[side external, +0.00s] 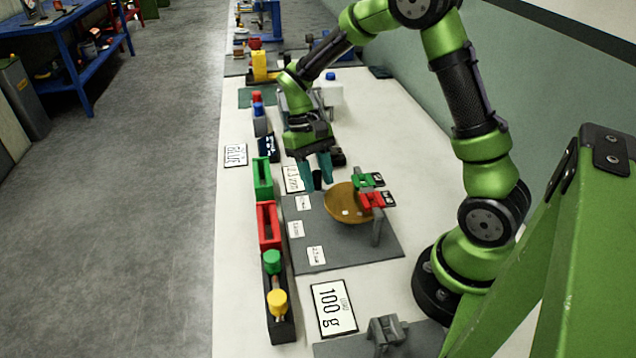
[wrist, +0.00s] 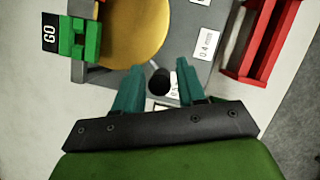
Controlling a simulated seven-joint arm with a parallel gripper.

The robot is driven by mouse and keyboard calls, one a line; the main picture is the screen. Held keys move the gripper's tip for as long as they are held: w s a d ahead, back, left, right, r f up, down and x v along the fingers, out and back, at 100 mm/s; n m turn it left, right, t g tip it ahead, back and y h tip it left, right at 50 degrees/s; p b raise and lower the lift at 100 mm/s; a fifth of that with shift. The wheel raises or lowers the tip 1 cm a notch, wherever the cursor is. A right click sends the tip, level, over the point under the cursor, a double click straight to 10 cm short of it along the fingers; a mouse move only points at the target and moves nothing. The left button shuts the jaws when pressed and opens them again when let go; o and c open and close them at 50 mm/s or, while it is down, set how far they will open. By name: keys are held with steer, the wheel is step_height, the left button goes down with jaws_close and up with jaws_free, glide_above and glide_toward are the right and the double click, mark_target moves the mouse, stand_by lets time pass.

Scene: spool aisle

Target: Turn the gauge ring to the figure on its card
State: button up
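The gauge ring appears to be the round gold disc (side external: 340,205) on a grey plate (side external: 335,247); part of it shows at the top of the wrist view (wrist: 134,30). A black upright peg (wrist: 159,80) stands near the disc's edge. My gripper (wrist: 157,88) is open, its teal fingers on either side of the peg with small gaps. In the side view my gripper (side external: 316,172) is low over the plate's far left corner. A white card reading in mm (side external: 292,179) lies beside the plate; its figure is unclear. A plate label reads 0.4 mm (wrist: 207,43).
A green fork marked GO (side external: 367,180) and a red fork (side external: 375,200) overhang the disc. A green holder (side external: 262,178) and a red holder (side external: 268,226) stand left of the plate. A 100 g card (side external: 334,307) lies in front.

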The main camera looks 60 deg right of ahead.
jaws_close()
steer(key=a+n, duration=0.1)
steer(key=a+n+h, duration=0.1)
steer(key=n, duration=0.1)
steer(key=shift+s+a+n+g, duration=0.3)
steer(key=shift+s+a+n, duration=0.05)
steer(key=shift+a+n, duration=0.05)
steer(key=a+n+h, duration=0.1)
steer(key=s+a+n, duration=0.1)
steer(key=n, duration=0.1)
steer(key=shift+s+a+n+h, duration=0.15)
steer(key=shift+s+n+h, duration=0.15)
steer(key=shift+h, duration=0.1)
steer(key=n, duration=0.1)
steer(key=s+a+n+h, duration=0.1)
steer(key=n, duration=0.1)
steer(key=s+a+n+t, duration=0.1)
steer(key=shift+s+n, duration=0.25)
steer(key=shift+n, duration=0.05)
steer(key=shift+s+a+n+t+h, duration=0.15)
steer(key=shift+s+n+t+h, duration=0.2)
steer(key=shift+s+n, duration=0.55)
steer(key=shift+s+a+n+t+h, duration=0.2)
steer(key=shift+s+n+h, duration=0.35)
steer(key=shift+n, duration=0.55)
steer(key=shift+s, duration=0.15)
